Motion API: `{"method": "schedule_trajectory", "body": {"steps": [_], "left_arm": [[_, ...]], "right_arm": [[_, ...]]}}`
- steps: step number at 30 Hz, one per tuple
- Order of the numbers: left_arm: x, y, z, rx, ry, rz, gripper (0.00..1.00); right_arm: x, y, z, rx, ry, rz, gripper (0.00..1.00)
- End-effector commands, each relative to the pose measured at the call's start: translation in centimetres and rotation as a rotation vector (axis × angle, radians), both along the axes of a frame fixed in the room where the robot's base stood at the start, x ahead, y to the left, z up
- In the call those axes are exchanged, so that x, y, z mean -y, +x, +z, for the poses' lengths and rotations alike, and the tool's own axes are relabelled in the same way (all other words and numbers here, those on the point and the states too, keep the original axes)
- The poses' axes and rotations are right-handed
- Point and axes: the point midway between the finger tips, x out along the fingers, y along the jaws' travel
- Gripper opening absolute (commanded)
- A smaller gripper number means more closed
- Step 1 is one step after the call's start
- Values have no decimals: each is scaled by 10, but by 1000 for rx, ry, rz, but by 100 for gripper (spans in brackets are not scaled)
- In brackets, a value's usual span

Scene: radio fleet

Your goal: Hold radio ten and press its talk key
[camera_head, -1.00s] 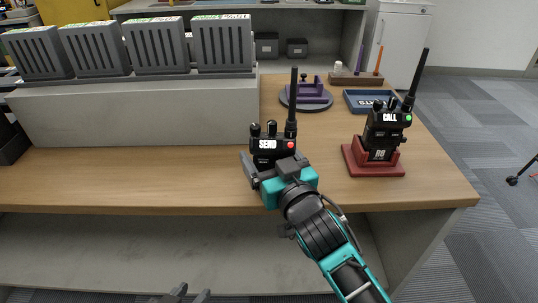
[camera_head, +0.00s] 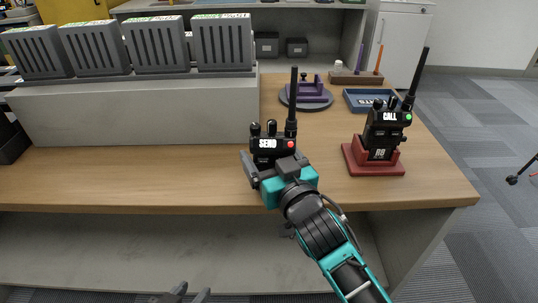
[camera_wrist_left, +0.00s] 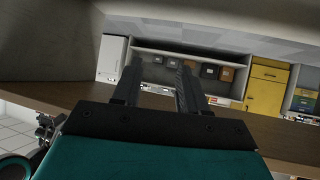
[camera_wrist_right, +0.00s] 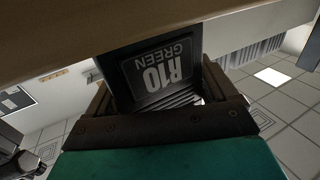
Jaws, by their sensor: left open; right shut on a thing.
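Radio ten (camera_head: 272,146), black with an antenna, a "SEND" display and a red light, is upright at the desk's front edge. Its label "R10 GREEN" shows in the right wrist view (camera_wrist_right: 160,72). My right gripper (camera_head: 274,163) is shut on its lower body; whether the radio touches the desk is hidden. The talk key cannot be made out. My left gripper (camera_head: 188,294) is open and empty, low in front of the desk, with only its fingertips at the bottom edge of the head view. Its two fingers (camera_wrist_left: 158,88) stand apart in the left wrist view.
Another radio (camera_head: 384,130) showing "CALL" and a green light stands in a red base (camera_head: 357,163) at right. A purple holder (camera_head: 308,88), a blue tray (camera_head: 356,103) and a pen block (camera_head: 350,79) lie behind. Grey chargers (camera_head: 222,43) stand on a raised block (camera_head: 130,117) at left.

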Motion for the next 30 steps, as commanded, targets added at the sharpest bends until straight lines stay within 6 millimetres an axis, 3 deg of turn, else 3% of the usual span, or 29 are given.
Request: {"method": "schedule_trajectory", "body": {"steps": [8,21,30], "left_arm": [[0,1,1,2,-1,0,42],[0,1,1,3,-2,1,0],[0,1,1,3,-2,1,0]], "right_arm": [[0,0,0,0,1,0,30],[0,0,0,0,1,0,30],[0,0,0,0,1,0,30]]}}
